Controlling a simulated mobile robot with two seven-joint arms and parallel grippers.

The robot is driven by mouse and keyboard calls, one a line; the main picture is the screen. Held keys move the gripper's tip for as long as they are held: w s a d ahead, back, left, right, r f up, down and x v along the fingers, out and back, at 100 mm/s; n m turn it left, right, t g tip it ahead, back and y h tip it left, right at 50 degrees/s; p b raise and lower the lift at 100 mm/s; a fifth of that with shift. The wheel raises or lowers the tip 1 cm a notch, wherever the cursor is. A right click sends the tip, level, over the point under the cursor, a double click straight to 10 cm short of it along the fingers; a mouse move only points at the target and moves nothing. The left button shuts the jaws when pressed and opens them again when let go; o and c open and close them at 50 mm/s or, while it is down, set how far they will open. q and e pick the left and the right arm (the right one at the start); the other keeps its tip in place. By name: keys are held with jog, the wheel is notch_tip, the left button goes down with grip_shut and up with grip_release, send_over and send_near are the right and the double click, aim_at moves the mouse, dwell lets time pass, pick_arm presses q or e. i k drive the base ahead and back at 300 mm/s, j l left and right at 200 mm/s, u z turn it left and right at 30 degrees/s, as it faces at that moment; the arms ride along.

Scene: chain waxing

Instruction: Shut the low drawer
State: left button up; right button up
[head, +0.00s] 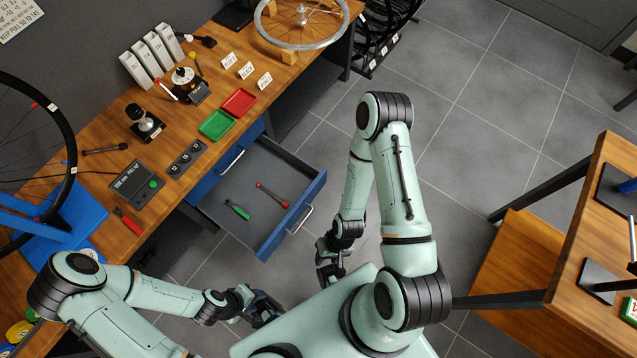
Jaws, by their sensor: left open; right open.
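The low drawer (318,185) is blue with a grey inside and stands pulled out from under the wooden workbench. Its pale bar handle (300,219) is on the front panel, facing right. A green-handled tool (237,209) and a red-handled tool (272,195) lie inside it. My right gripper (328,275) is open, below the front corner of the drawer and apart from the handle. My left gripper (265,312) is open and empty, further below the drawer. The fingers of both are small and dark in the picture.
A closed blue drawer front with a handle (231,163) sits under the bench edge, above the open drawer. The workbench (105,165) carries a red tray (239,102), a green tray (216,124) and other tools. Grey floor (455,150) is free to the right; another wooden table (600,215) stands at far right.

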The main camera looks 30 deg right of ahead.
aim_at(292, 180)
jog(key=j+z, duration=0.15)
jog(key=z, duration=0.25)
jog(key=k+j+z, duration=0.15)
jog(key=z, duration=0.25)
jog(key=k+j+z, duration=0.1)
jog(key=z, duration=0.3)
jog(key=k+j, duration=0.35)
jog(key=k, duration=0.2)
jog(key=l+u, duration=0.2)
jog(key=u, duration=0.15)
jog(key=l+u, duration=0.2)
jog(key=u, duration=0.15)
